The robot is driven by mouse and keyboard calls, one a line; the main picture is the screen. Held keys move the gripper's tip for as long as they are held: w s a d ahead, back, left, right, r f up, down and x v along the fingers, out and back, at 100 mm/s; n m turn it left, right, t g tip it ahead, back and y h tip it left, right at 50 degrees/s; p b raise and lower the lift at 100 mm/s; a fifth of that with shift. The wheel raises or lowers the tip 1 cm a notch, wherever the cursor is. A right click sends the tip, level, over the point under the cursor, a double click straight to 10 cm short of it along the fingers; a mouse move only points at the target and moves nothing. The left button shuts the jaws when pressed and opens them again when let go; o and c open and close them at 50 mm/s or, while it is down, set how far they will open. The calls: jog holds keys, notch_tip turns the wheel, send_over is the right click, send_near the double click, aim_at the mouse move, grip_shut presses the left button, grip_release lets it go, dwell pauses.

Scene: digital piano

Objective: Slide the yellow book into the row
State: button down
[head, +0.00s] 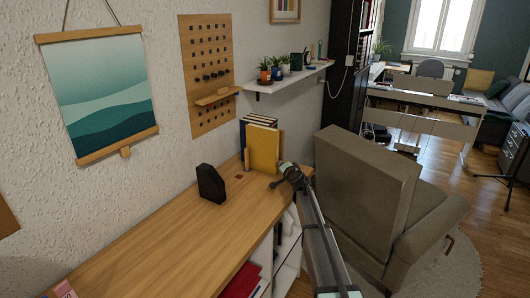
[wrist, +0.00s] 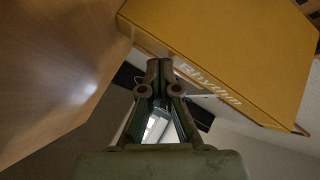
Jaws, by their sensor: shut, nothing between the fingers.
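The yellow book (head: 264,150) stands upright on the wooden cabinet top (head: 190,235), at the near end of a short row of dark-spined books (head: 258,121). In the wrist view the yellow book (wrist: 235,50) fills the upper right, its spine lettered "Rhythm". My gripper (head: 280,175) is at the book's lower right side, low near the cabinet's edge. In the wrist view my gripper's fingertips (wrist: 160,66) are together and empty, close to the spine. I cannot tell whether they touch it.
A black holder (head: 210,184) stands on the cabinet left of the books. A shelf with potted plants (head: 285,78) hangs above. An armchair (head: 365,185) stands close on the right of my arm.

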aim_at(271, 163)
jog(key=shift+w+a+p, duration=0.4)
jog(key=shift+w+a, duration=0.15)
jog(key=shift+a, duration=0.3)
jog(key=shift+w+a+p, duration=0.35)
jog(key=shift+w+a, duration=0.25)
jog(key=shift+a, duration=0.3)
jog(key=shift+w+a+p, duration=0.4)
jog(key=shift+w+a, duration=0.15)
jog(key=shift+a, duration=0.3)
dwell(2.2)
jog(key=shift+s+d+f, duration=0.1)
jog(key=shift+s+d+f+b, duration=0.1)
jog(key=shift+s+d+b, duration=0.45)
jog(key=shift+d+b, duration=0.35)
jog(key=shift+s+d+b, duration=0.55)
jog(key=shift+d+b, duration=0.25)
jog(key=shift+b, duration=0.1)
jog(key=shift+s+d, duration=0.2)
jog(key=shift+d, duration=0.1)
jog(key=shift+d+r, duration=0.1)
jog(key=shift+r, duration=0.1)
